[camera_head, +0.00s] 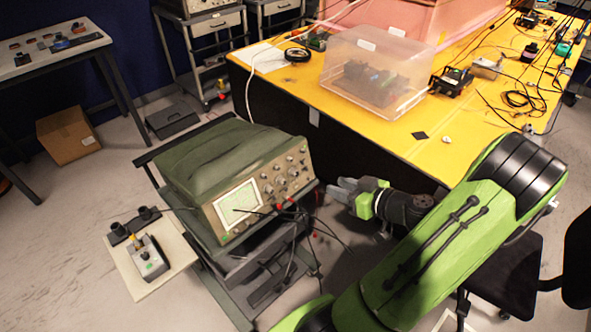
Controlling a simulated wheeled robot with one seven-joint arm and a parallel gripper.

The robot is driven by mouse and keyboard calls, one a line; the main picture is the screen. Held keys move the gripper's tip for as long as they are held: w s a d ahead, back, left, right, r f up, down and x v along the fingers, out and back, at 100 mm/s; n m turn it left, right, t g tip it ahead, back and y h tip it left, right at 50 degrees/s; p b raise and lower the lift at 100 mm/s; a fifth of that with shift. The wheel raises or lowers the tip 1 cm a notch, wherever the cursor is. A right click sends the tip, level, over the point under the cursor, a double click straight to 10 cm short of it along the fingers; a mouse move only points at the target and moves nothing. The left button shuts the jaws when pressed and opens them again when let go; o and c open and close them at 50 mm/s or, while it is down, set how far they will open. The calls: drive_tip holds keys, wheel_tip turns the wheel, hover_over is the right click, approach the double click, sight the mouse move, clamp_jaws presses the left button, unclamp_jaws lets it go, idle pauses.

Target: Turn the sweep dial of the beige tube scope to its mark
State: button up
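The tube scope (235,180) has a grey-green case and a beige front panel with a lit screen (238,205) at the panel's left. It stands on a dark cart. Several small knobs (280,183) sit right of the screen; the sweep dial and its mark are too small to tell apart from the others. Dark leads plug into the panel's lower edge. My gripper (335,186) is right of the panel, its grey fingers pointing left towards it. The two fingers look parted, with nothing between them. It appears apart from the knobs.
The dark cart (240,270) has leads hanging off its right side. A beige board (165,265) with a small device stands at its left. The yellow table (440,160) with a clear plastic bin (375,75) lies behind my arm. A cardboard box (68,135) is on the floor.

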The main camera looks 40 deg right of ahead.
sight(297, 174)
drive_tip(key=x, duration=1.5)
drive_tip(key=shift+w+a+f+b, duration=0.1)
drive_tip(key=shift+b, duration=0.2)
drive_tip(key=shift+c, duration=0.3)
clamp_jaws()
